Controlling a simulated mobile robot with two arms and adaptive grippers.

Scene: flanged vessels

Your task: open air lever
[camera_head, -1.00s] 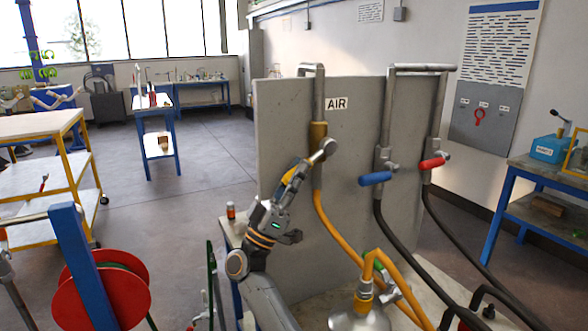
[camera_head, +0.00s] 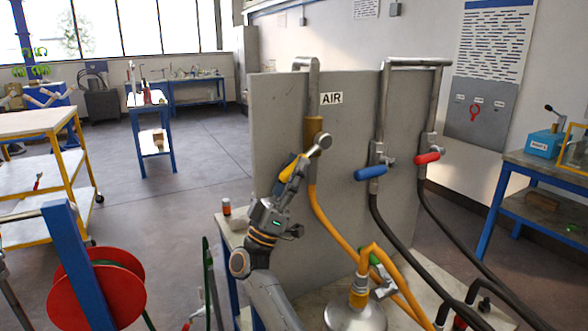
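The air line is a vertical pipe (camera_head: 313,92) with a brass-coloured section, beside a white AIR label (camera_head: 331,98) on a grey panel. Its yellow lever (camera_head: 289,168) slants down and left from the valve, whose round metal end (camera_head: 323,141) shows at the upper right. My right gripper (camera_head: 291,172) is at the yellow lever and partly covers it. Its fingers overlap the lever, so whether they are closed around it cannot be told. My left gripper is not in view.
A blue lever (camera_head: 371,173) and a red lever (camera_head: 427,158) sit on pipes to the right. An orange hose (camera_head: 335,232) runs down to a metal vessel (camera_head: 355,314). A red hose reel (camera_head: 65,293) stands at the lower left. Open floor lies behind it.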

